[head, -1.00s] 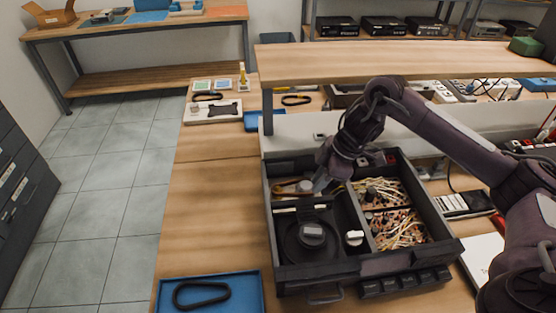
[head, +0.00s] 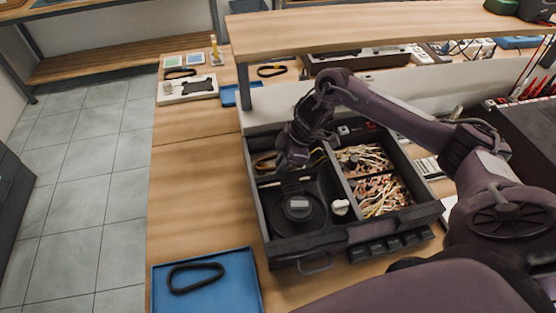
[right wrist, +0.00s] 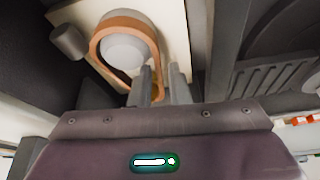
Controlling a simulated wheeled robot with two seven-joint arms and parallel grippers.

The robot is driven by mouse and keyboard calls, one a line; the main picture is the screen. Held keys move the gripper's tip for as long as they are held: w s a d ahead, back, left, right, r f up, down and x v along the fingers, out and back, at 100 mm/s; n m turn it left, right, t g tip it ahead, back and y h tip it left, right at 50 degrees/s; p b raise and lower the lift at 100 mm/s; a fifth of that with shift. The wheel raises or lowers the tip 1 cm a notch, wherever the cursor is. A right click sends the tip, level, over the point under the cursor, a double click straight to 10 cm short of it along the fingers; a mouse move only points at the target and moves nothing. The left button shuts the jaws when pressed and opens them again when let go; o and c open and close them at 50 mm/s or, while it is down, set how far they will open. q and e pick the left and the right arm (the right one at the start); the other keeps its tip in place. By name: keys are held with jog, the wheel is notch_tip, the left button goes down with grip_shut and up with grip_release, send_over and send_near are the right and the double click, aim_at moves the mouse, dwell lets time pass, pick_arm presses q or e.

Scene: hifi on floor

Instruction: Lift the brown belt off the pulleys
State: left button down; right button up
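The brown belt (right wrist: 98,45) is looped around a round white pulley (right wrist: 124,52) in the right wrist view. A grey cylinder (right wrist: 69,41) stands just outside the loop. In the head view the belt (head: 262,164) is in the back left compartment of the open black hi-fi unit (head: 333,240), partly hidden by my gripper. My right gripper (right wrist: 161,72) is at the belt's near end, its two fingers slightly apart. A belt strand shows between the fingers; I cannot tell whether they touch it. It also shows in the head view (head: 283,168). My left gripper is not in view.
The unit holds a black turntable disc (head: 298,212), a white knob (head: 341,207) and compartments of tangled wires (head: 365,158). A blue tray (head: 228,288) with a black belt (head: 196,277) lies at the front left. A shelf (head: 380,38) overhangs behind. The bench left of the unit is clear.

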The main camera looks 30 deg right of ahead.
grip_shut()
jog(key=shift+r, duration=0.1)
